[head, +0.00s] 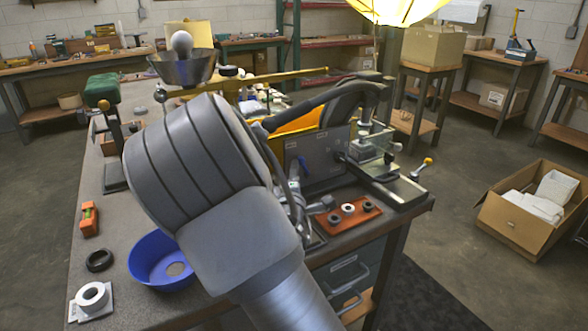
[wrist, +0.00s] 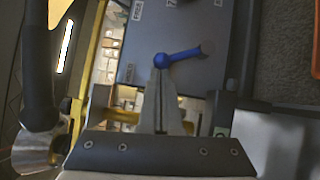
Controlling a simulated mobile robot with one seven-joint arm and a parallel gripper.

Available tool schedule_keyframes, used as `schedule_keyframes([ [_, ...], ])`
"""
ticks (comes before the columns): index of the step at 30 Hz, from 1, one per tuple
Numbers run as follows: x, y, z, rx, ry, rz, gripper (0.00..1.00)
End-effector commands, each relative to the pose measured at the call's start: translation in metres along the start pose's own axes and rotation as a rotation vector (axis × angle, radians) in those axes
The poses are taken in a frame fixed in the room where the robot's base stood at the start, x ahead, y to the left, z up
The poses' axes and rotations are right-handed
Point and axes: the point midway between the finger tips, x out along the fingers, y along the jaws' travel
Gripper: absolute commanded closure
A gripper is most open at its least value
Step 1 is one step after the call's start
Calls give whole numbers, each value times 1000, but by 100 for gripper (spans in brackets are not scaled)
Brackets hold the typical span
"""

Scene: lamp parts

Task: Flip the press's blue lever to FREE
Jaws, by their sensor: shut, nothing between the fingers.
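The press's grey panel (head: 325,155) stands on the bench, partly hidden by my arm. It also fills the upper middle of the wrist view (wrist: 190,20). The blue lever (wrist: 180,55) is on this panel, with a round knob-like end at the left and its bar pointing right and slightly up. In the head view the blue lever (head: 295,188) shows small beside my arm. My gripper (wrist: 160,75) is shut and empty, its fingertips at the lever's round end; I cannot tell whether they touch. Small labels are on the panel, too blurred to read surely.
A red-brown tray with rings (head: 348,216) lies at the bench's front right. A yellow bar (wrist: 88,60) and a dark cable (wrist: 38,70) run left of the panel.

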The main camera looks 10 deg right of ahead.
Motion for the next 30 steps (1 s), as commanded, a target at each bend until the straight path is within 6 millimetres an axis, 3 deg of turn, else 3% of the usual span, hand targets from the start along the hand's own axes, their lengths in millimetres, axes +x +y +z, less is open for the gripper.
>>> schedule_keyframes([
  [11,6,14,10,123,-3,-80,100],
  [30,31,22,47,591,-4,-391,100],
])
